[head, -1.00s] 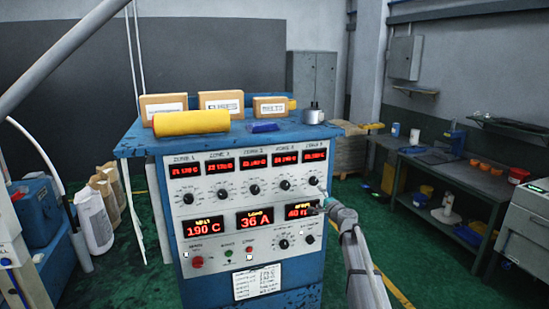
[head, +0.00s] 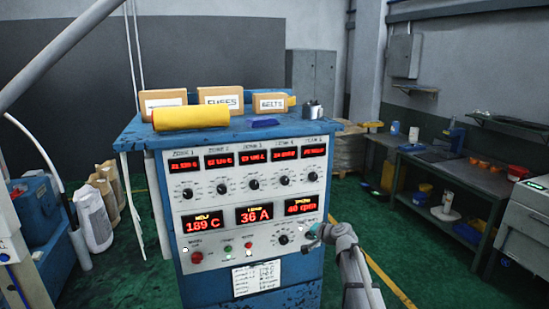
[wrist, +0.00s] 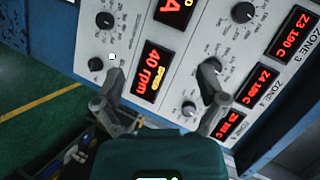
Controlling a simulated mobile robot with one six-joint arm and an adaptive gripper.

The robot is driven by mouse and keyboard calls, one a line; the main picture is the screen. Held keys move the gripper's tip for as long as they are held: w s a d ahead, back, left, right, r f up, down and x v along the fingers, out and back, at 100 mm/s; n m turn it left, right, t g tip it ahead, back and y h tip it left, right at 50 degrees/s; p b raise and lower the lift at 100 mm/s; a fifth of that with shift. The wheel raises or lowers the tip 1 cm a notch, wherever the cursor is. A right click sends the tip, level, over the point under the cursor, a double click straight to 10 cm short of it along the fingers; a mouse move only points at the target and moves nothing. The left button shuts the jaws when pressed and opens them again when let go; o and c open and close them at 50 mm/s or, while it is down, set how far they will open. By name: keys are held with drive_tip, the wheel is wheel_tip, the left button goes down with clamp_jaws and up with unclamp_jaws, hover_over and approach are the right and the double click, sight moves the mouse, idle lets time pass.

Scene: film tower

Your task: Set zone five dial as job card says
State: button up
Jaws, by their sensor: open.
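The zone five dial (head: 313,176) is a small black knob under the rightmost red zone display (head: 314,153). In the wrist view, where the panel appears turned, the zone five dial (wrist: 189,108) is in the lower middle. My gripper (head: 312,232) is at the panel's lower right, below that dial. In the wrist view my gripper (wrist: 162,75) is open and empty, its fingers either side of the 40 rpm display (wrist: 155,72). The right finger partly covers the zone four dial. A white card (head: 257,279) is on the cabinet's lower front; its text is unreadable.
The blue cabinet (head: 150,134) carries a yellow roll (head: 191,118) and labelled boxes on top. A red button (head: 197,257) and other knobs and buttons are low on the panel. A workbench (head: 450,172) stands at right. Green floor (head: 365,212) is free between.

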drive_tip(key=s+f+n+g+h+b, duration=0.1)
drive_tip(key=s+f+n+g+h, duration=0.15)
drive_tip(key=s+f, duration=0.45)
drive_tip(key=s+f+n+g+h+b, duration=0.1)
drive_tip(key=s+f+n+g, duration=0.25)
drive_tip(key=s, duration=0.65)
drive_tip(key=s+d+f+g+h+b, duration=0.1)
drive_tip(key=s+d+f+g+h, duration=0.1)
drive_tip(key=s, duration=0.6)
drive_tip(key=s+d+f+n+g+h+b, duration=0.1)
drive_tip(key=s+d+f+g+h, duration=0.1)
drive_tip(key=s, duration=0.6)
drive_tip(key=shift+d+f+g+h, duration=0.45)
drive_tip(key=shift+d+f, duration=0.3)
drive_tip(key=shift+d, duration=0.4)
